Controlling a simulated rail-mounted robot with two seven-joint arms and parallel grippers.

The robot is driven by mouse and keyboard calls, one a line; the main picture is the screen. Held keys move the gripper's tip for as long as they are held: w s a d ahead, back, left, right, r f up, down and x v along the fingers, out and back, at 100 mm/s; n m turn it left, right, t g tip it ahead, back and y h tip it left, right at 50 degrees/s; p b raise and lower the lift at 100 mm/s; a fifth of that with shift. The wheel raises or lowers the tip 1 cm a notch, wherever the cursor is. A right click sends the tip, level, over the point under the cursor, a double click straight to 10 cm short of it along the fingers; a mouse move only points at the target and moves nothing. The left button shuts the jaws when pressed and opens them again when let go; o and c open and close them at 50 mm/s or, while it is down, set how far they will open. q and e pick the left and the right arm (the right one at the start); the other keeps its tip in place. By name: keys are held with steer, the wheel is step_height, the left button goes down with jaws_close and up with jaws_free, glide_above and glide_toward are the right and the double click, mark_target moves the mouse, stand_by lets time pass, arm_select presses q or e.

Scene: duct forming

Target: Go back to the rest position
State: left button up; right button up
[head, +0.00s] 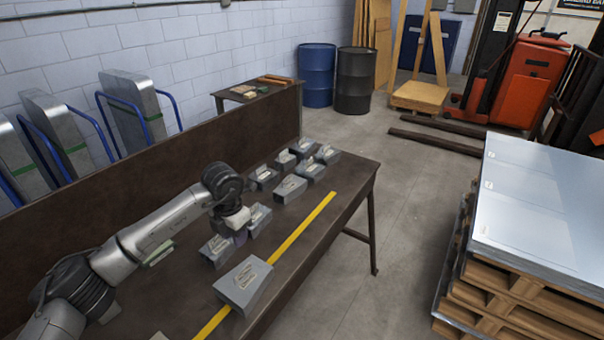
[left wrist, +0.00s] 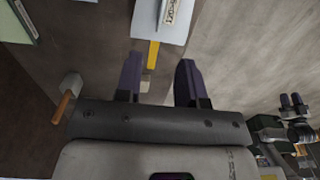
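My left gripper (head: 238,220) hangs over the brown workbench (head: 345,190), partly hidden by its own wrist in the head view. In the left wrist view its two dark purple fingers (left wrist: 159,83) stand apart with nothing held between them. My right gripper (left wrist: 292,101) seems to show small at the lower right of the left wrist view, its two fingertips slightly apart and empty. It is not in the head view. A large labelled grey metal piece (head: 243,283) lies near the bench's front edge, clear of the left gripper.
Several smaller labelled grey pieces (head: 290,188) stand toward the bench's far end. A yellow strip (head: 300,230) runs along the bench. A brown panel (head: 150,180) rises behind it. Stacked sheet metal (head: 540,200) on pallets stands right. The floor between (head: 400,240) is clear.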

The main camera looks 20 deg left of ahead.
arm_select(q)
steer(key=w+d+r+m+t+h, duration=0.1)
steer(key=w+d+r+t+h, duration=0.85)
steer(key=d+r, duration=0.2)
steer(key=s+r+n+t+y, duration=0.3)
steer(key=r+n+t, duration=0.6)
steer(key=r, duration=0.3)
steer(key=s+r+n+t+y, duration=0.3)
steer(key=r+n+t, duration=0.55)
steer(key=r, duration=0.45)
steer(key=s+d+f+n+g+y, duration=0.1)
steer(key=s+f+n+g+y, duration=0.1)
steer(key=s+f+n+g, duration=0.6)
steer(key=s+d+f+n+g+y, duration=0.1)
steer(key=f+n, duration=0.2)
steer(key=f, duration=1)
steer(key=s+f+n+g+y, duration=0.2)
steer(key=s+f+n+g, duration=0.35)
steer(key=f, duration=0.45)
steer(key=s+d+f+n+g+h, duration=0.25)
steer(key=s+f+g, duration=0.65)
steer(key=s+f, duration=1.75)
step_height(320, 180, up, 37)
steer(key=p, duration=3.7)
steer(key=shift+a+n+y, duration=0.35)
steer(key=shift+a+y, duration=0.05)
steer(key=shift+a, duration=0.05)
